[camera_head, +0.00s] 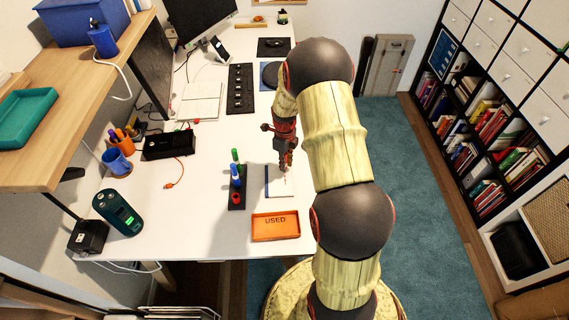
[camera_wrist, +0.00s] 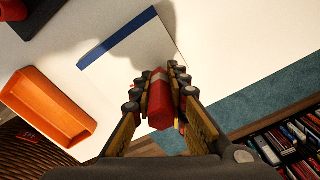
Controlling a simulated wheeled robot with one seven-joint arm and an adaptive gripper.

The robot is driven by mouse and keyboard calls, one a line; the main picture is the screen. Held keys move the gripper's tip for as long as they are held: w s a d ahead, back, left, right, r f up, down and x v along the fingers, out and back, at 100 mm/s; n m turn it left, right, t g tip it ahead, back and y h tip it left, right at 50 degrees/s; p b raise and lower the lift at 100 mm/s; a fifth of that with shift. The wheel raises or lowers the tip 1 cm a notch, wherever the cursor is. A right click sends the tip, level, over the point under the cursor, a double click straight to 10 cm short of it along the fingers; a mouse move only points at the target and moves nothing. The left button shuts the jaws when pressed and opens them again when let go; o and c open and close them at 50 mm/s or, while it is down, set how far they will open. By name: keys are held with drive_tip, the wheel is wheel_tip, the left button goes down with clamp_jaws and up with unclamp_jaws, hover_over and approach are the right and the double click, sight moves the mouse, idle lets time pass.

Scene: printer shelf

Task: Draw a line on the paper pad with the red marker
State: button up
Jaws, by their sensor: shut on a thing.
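The paper pad (camera_head: 276,188) is white with a blue strip along one edge and lies on the desk near its front right edge. In the wrist view the pad (camera_wrist: 117,68) spreads out beyond my fingers, partly in shadow. My gripper (camera_head: 287,162) is over the pad, pointing down. In the wrist view my gripper (camera_wrist: 157,82) is shut around the red marker (camera_wrist: 160,105), one finger on each side. The marker's tip is hidden, so I cannot tell whether it touches the paper.
An orange tray (camera_head: 276,238) marked "USED" sits just in front of the pad. A dark holder (camera_head: 237,200) with green and blue markers stands left of the pad. The white desk (camera_head: 210,215) has clear room farther left. The desk's right edge is close to the pad.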

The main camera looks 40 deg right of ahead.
drive_tip(key=shift+r+p, duration=2.25)
drive_tip(key=shift+r, duration=1.2)
